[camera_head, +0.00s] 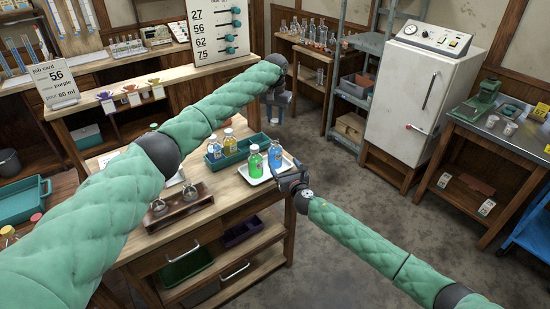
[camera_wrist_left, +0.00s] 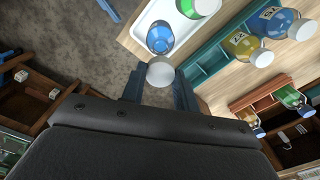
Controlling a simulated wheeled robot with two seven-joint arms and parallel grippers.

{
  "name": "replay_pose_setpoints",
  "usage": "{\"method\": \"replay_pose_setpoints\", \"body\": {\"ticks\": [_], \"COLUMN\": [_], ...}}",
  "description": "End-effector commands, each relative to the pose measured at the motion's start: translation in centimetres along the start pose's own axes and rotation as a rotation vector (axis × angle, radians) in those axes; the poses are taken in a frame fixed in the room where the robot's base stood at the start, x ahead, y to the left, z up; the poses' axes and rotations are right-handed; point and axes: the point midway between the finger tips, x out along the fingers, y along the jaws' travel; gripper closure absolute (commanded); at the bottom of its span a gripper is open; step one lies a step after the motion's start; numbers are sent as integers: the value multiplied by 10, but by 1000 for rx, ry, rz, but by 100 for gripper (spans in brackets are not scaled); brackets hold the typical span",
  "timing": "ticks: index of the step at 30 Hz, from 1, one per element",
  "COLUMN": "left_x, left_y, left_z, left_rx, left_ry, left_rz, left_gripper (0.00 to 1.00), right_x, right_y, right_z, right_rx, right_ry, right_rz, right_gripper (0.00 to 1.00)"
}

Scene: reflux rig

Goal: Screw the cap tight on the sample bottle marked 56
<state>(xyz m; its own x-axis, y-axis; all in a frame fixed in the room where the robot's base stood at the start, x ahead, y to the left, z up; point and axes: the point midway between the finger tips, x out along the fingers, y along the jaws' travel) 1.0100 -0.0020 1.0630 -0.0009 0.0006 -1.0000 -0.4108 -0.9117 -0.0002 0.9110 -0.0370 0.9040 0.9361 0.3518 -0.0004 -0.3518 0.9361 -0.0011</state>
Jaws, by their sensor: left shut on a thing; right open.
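My left gripper (camera_head: 277,97) is raised beyond the workbench's far corner in the head view. In the left wrist view its blue fingers are shut on a round white cap (camera_wrist_left: 160,74). A bottle of blue liquid (camera_head: 275,159) stands upright on a white tray (camera_head: 257,181); in the left wrist view this blue bottle (camera_wrist_left: 160,38) appears uncapped, just beyond the held cap. Its number is not readable. A white-capped green bottle (camera_head: 254,166) stands beside it. My right gripper (camera_head: 288,181) is open at the tray's right edge, close to the blue bottle; contact cannot be told.
A teal tray (camera_head: 216,163) holds a yellow bottle (camera_head: 230,143) and another blue bottle, both white-capped. A brown wooden holder (camera_head: 180,210) stands nearer. Open floor lies right of the workbench.

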Motion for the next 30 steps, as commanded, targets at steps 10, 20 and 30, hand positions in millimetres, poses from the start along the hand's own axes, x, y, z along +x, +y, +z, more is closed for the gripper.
{"method": "replay_pose_setpoints", "body": {"ticks": [10, 20, 30], "left_x": [0, 0, 0], "left_y": [0, 0, 0], "left_z": [0, 0, 0], "left_rx": [0, -1, -1], "left_ry": [0, 0, 0], "left_rz": [0, 0, 0], "left_gripper": [91, 91, 91], "right_x": [30, 83, 116], "right_y": [0, 1, 0], "right_z": [0, 1, 0], "right_rx": [3, 1, 1], "right_ry": [0, -1, -1], "right_rz": [-1, -1, -1], "right_gripper": [21, 21, 21]}}
